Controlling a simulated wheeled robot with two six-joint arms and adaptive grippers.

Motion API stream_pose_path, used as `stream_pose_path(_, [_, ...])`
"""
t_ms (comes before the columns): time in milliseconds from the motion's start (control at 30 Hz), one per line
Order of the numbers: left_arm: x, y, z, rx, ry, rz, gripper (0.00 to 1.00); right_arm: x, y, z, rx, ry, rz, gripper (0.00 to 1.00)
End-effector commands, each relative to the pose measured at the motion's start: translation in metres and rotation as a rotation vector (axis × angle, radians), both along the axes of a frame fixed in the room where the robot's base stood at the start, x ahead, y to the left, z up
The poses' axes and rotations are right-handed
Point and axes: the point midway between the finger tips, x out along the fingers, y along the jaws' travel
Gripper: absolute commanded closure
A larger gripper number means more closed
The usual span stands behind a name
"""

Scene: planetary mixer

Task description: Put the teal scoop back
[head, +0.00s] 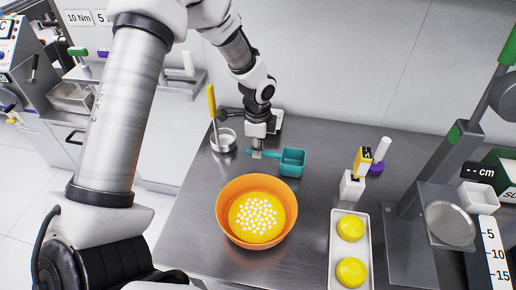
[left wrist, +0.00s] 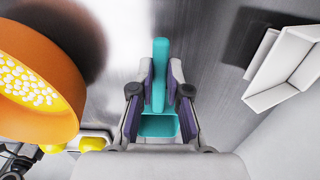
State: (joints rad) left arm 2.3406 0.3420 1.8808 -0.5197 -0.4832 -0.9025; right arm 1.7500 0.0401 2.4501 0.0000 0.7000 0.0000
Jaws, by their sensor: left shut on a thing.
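The teal scoop (head: 292,163) is beyond the orange bowl in the head view, its square cup pointing right. My left gripper (head: 257,152) is shut on its handle. In the left wrist view the handle of the scoop (left wrist: 160,50) runs between the two fingers of my left gripper (left wrist: 160,82), with the cup partly hidden below them. I cannot tell whether the scoop touches the table. A white open-sided holder (left wrist: 284,72) stands to the right in the left wrist view; in the head view a white piece shows partly behind the gripper. My right gripper is not in view.
The orange bowl (head: 225,221) holds yellow contents with white pellets. A metal cup (head: 222,143) with a yellow handle stands left of the gripper. A white tray (head: 336,275) with yellow discs, a white block (head: 352,187) and a stand with a round plate (head: 450,223) are right.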

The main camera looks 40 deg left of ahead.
Motion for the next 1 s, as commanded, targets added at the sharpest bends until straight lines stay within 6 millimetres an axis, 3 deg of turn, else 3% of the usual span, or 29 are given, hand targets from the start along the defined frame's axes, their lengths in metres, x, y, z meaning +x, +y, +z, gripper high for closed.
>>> stream_pose_path(367, [0.0, 0.0, -0.008, 0.0, -0.001, 0.0, 1.0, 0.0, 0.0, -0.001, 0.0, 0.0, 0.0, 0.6])
stream_pose_path(400, [0.0, 0.0, -0.007, 0.0, -0.001, -0.001, 0.71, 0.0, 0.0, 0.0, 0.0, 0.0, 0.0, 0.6])
stream_pose_path(433, [0.0, 0.0, -0.007, 0.0, -0.001, 0.0, 0.6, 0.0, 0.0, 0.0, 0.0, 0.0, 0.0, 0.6])
stream_pose_path(767, [0.001, 0.0, -0.004, 0.001, -0.002, 0.0, 0.59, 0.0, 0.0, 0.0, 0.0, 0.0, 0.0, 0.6])
stream_pose_path(867, [0.001, 0.0, 0.006, 0.0, -0.004, 0.0, 0.59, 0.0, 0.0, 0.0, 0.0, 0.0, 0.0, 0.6])
stream_pose_path(1000, [0.002, 0.0, 0.037, 0.001, -0.007, -0.001, 0.59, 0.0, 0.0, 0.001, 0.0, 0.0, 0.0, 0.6])
